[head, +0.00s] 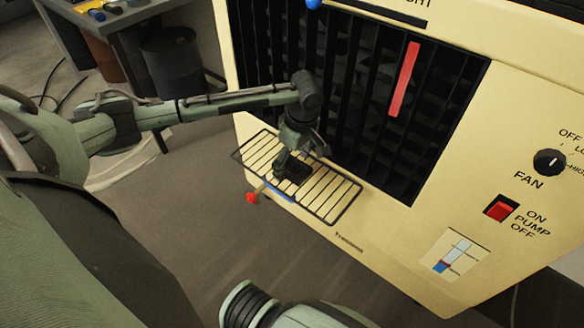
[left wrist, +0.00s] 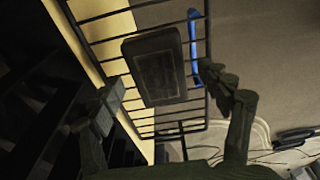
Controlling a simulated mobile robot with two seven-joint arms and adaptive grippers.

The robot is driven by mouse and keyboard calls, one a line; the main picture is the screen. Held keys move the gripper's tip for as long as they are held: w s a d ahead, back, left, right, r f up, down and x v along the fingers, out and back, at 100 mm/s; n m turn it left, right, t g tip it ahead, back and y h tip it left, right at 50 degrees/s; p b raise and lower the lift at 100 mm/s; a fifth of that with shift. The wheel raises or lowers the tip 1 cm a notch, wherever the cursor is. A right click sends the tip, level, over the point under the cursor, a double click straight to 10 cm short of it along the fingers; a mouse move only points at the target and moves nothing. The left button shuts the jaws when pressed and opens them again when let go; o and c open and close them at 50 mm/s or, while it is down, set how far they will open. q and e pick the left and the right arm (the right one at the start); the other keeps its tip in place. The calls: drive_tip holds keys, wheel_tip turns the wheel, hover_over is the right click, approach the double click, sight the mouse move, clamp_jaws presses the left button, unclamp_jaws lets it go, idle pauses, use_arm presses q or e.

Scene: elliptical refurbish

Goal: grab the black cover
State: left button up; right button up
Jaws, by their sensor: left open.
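The black cover is a small dark rectangular block (left wrist: 155,65) over the bars of a wire rack (left wrist: 110,28) in the left wrist view. In the head view the cover (head: 298,174) is partly hidden by my left gripper (head: 284,163). My left gripper is open and empty above the rack. In the left wrist view its two fingers (left wrist: 168,90) stand apart, one to each side of the cover's near end. I see no finger touching it. My right gripper is out of view.
The rack (head: 340,213) juts from a cream cooler cabinet (head: 395,238) with dark vertical louvres (head: 345,75). A blue strip (head: 278,190) and a red knob (head: 251,198) are at the rack's front. A table (head: 110,18) and dark bin (head: 175,70) stand at the back left.

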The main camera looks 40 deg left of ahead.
use_arm(q)
drive_tip(key=shift+f, duration=0.1)
drive_tip(key=shift+c, duration=0.4)
drive_tip(key=shift+c, duration=1.2)
drive_tip(key=c, duration=1.3)
